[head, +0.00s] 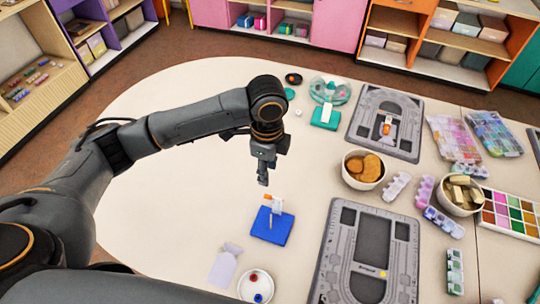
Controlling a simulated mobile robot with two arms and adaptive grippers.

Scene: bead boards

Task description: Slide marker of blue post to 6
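The blue post stand (281,231) sits on the white table, left of the near grey bead board. A thin upright rises from its blue base, with a small white-and-orange marker (277,204) near the top. The scale numbers are too small to read. My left gripper (263,183) points down above and slightly left of the marker, apart from it. Its fingers look narrow from this angle, and I cannot tell whether they are parted. Nothing shows held in it. My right gripper is out of view.
A bowl with red and blue beads (246,289) and a pale tag (225,266) lie in front of the stand. Bead boards (322,285) (413,151), bowls and bead boxes fill the right side. A teal stand (317,121) is behind. The table's left part is clear.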

